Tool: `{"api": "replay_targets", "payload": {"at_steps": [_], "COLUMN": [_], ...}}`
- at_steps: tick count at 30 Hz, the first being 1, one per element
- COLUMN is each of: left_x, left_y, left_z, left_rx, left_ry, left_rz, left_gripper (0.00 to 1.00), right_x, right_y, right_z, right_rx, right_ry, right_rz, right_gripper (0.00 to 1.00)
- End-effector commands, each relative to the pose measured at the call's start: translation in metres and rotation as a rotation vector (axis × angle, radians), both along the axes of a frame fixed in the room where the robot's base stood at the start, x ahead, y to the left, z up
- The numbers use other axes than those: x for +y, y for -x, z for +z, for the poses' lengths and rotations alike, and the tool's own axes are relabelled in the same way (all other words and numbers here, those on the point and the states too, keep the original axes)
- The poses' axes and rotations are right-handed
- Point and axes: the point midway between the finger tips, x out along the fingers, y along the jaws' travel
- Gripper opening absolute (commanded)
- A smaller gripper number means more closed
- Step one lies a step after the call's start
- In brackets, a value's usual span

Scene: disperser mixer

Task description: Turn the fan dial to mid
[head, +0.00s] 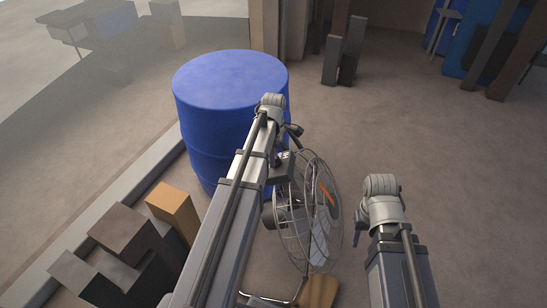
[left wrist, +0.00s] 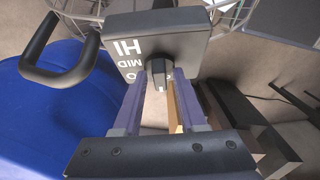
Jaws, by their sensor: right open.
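The fan (head: 310,210) is a wire-caged fan on a stand, beside the blue drum. Its control box (left wrist: 155,38) fills the top of the left wrist view, with the labels HI and MID and further markings partly covered. The dark fan dial (left wrist: 158,73) is on the box face, partly hidden between the fingertips. My left gripper (left wrist: 160,85) has its two purple fingers on either side of the dial, with a narrow gap between them; I cannot tell whether they press on it. In the head view, my right gripper (head: 358,230) is apart from the fan, on its right, and mostly hidden.
A big blue drum (head: 225,80) stands behind and left of the fan. Blocks, one of them orange-brown (head: 172,210), stand at lower left along a pale kerb (head: 110,215). A black handle (left wrist: 60,60) shows in the left wrist view.

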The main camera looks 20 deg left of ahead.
Motion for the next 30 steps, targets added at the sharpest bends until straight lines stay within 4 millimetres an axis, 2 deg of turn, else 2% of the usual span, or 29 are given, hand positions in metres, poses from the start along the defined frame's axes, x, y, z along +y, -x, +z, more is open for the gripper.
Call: {"api": "replay_targets", "payload": {"at_steps": [2, 10, 23, 30], "left_x": [0.0000, 0.0000, -0.0001, -0.0005], "left_y": [0.0000, 0.0000, 0.0002, 0.0023], "left_z": [0.0000, -0.0001, -0.0001, -0.0009], "left_rx": [0.000, 0.000, -0.001, -0.033], "left_ry": [0.000, 0.000, 0.000, -0.009], "left_rz": [0.000, 0.000, -0.002, -0.058], "left_gripper": [0.31, 0.01, 0.00, 0.00], "right_x": [0.0000, 0.0000, 0.0000, 0.0000], "right_y": [0.0000, 0.0000, 0.0000, 0.0000], "right_z": [0.0000, -0.0001, -0.0001, -0.0010], "right_rx": [0.000, 0.000, 0.000, 0.000], "right_ry": [0.000, 0.000, 0.000, 0.000], "right_rz": [0.000, 0.000, 0.000, 0.000], "right_gripper": [0.50, 0.50, 0.50, 0.50]}}
